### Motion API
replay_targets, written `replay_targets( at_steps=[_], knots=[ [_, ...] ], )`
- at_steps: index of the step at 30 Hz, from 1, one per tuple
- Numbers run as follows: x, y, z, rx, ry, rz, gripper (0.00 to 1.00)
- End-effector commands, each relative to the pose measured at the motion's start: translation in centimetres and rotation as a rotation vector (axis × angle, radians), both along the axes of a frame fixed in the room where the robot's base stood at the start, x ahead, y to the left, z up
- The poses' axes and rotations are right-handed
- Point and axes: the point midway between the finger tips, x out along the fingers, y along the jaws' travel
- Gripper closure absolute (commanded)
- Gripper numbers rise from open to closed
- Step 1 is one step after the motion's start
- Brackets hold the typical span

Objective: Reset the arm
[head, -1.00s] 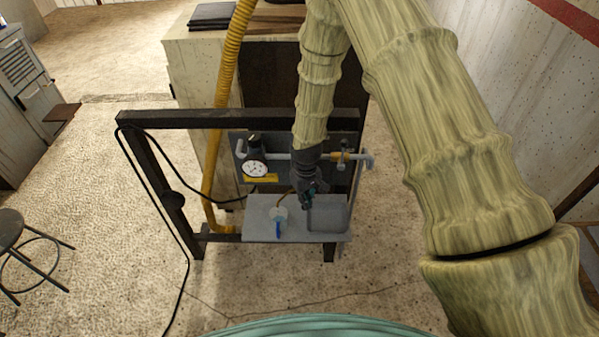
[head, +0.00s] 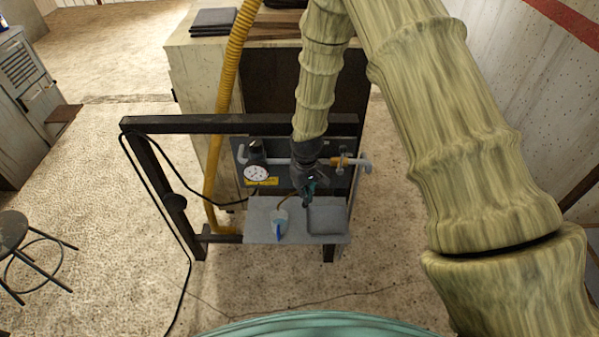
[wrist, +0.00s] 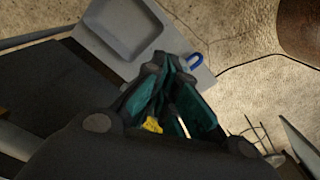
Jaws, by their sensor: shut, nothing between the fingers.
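My gripper (head: 308,193) hangs down at the end of my arm, in front of the rack's back panel and above the grey shelf (head: 262,233). In the wrist view my gripper (wrist: 165,65) has its teal-lined fingers closed together at the tips, with nothing held. The shelf's recessed tray (wrist: 128,35) shows beyond the fingertips. I cannot tell the exact height of the gripper over the shelf.
A dark rack frame (head: 240,124) carries a pipe, a round gauge (head: 256,174) and a yellow label. A yellow hose (head: 229,75) runs on the left. A stool (head: 17,236) stands far left, with open floor between.

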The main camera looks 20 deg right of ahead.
Motion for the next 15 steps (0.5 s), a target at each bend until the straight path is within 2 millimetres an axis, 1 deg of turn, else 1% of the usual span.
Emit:
replay_targets(
  at_steps=[1, 3, 5, 15],
  knots=[
    [0.0, 0.0, 1.3, 0.000, 0.000, 0.000, 1.00],
    [0.0, 0.0, 2.3, 0.000, -0.001, 0.000, 1.00],
    [0.0, 0.0, 2.8, 0.000, -0.001, 0.000, 1.00],
    [0.0, 0.0, 2.7, 0.000, 0.000, 0.000, 1.00]
  ],
)
